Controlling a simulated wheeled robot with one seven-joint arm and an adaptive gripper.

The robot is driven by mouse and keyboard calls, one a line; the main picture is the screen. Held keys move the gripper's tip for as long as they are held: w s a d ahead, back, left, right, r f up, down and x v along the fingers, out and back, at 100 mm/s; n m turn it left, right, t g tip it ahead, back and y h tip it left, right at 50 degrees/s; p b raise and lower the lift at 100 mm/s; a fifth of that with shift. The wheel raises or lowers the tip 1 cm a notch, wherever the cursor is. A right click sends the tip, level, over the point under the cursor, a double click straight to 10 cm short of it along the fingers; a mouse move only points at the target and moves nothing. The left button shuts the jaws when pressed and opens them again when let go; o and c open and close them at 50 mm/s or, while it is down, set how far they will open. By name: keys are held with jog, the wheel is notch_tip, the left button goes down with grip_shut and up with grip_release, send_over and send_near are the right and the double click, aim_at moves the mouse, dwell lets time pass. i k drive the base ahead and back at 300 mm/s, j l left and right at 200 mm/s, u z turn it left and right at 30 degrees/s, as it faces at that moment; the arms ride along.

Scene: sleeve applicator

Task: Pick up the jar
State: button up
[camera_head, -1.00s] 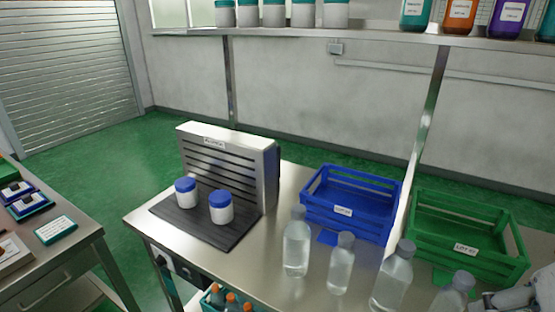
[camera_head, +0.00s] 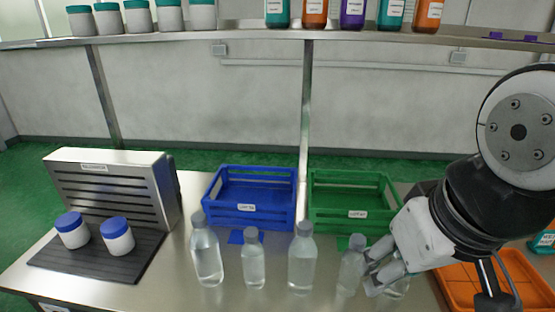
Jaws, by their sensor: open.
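Two white jars with blue lids stand upright on a dark ribbed mat at the left: a left jar (camera_head: 73,232) and a right jar (camera_head: 118,238). The task's wording does not tell these two apart. My gripper (camera_head: 369,275) is far to their right, open. Its fingers are in front of or beside a clear bottle (camera_head: 350,270); whether they touch it I cannot tell. Another bottle (camera_head: 398,287) is partly hidden behind the fingers.
A grey slatted unit (camera_head: 112,190) stands behind the jars. Several clear bottles (camera_head: 207,257) stand between the jars and my gripper. A blue crate (camera_head: 251,209) and a green crate (camera_head: 354,215) are behind them. An orange tray (camera_head: 462,290) lies right.

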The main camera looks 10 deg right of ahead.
aim_at(72, 229)
jog(key=z, duration=1.3)
jog(key=u, duration=2.55)
jog(key=i+j+z, duration=0.5)
jog(key=j+z, duration=0.15)
jog(key=i+j+z, duration=0.15)
jog(key=j+z, duration=0.15)
jog(key=i+j+z, duration=0.15)
jog(key=j+z, duration=0.2)
jog(key=j, duration=0.25)
jog(key=j+z, duration=0.3)
jog(key=j, duration=0.15)
jog(key=j+z, duration=0.35)
jog(key=j, duration=0.15)
jog(key=i, duration=0.05)
